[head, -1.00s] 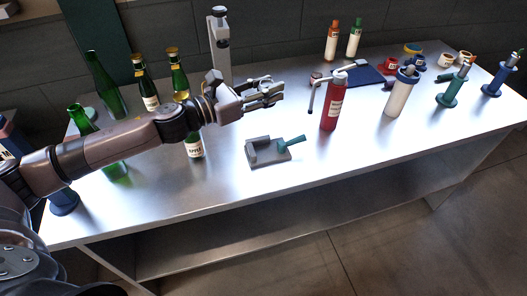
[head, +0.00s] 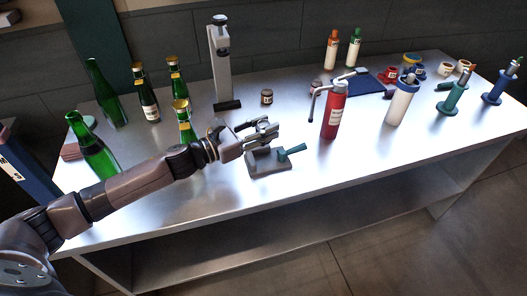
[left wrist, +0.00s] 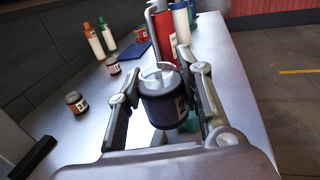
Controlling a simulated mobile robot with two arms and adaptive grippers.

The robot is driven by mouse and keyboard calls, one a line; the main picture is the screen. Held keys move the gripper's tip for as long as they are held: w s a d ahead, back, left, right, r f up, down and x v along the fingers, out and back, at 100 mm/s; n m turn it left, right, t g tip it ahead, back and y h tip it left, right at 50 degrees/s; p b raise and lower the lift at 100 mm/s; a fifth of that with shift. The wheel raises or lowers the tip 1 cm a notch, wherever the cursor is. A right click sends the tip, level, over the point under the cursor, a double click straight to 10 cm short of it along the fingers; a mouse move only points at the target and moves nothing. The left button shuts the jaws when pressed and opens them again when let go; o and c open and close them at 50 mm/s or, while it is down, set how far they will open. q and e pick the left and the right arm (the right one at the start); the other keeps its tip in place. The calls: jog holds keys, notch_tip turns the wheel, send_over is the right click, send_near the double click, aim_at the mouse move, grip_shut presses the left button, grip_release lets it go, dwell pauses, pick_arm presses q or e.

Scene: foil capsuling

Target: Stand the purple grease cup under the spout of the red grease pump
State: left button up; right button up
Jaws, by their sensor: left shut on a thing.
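The red grease pump (head: 333,118) stands upright on the steel table, with a thin grey pipe hanging down on its left side. It also shows in the left wrist view (left wrist: 164,38), beyond my gripper. My left gripper (head: 268,132) is left of the pump, above the grey and teal fixture. In the left wrist view its fingers (left wrist: 160,98) are shut on the purple grease cup (left wrist: 164,108), a dark cup with a pale label and a clear rim, held upright. In the head view the fingers mostly hide the cup. My right gripper is in neither view.
The grey fixture with a teal handle (head: 272,162) lies just below my left gripper. Green bottles (head: 146,100) stand at the left. A small brown jar (head: 267,97) is behind my gripper. A white and blue pump (head: 400,103) stands right of the red one. The front table strip is clear.

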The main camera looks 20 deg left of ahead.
pick_arm(q)
notch_tip(320, 180, down, 8)
jog(key=shift+f, duration=0.15)
dwell(0.3)
jog(key=shift+f, duration=0.2)
jog(key=o, duration=1.2)
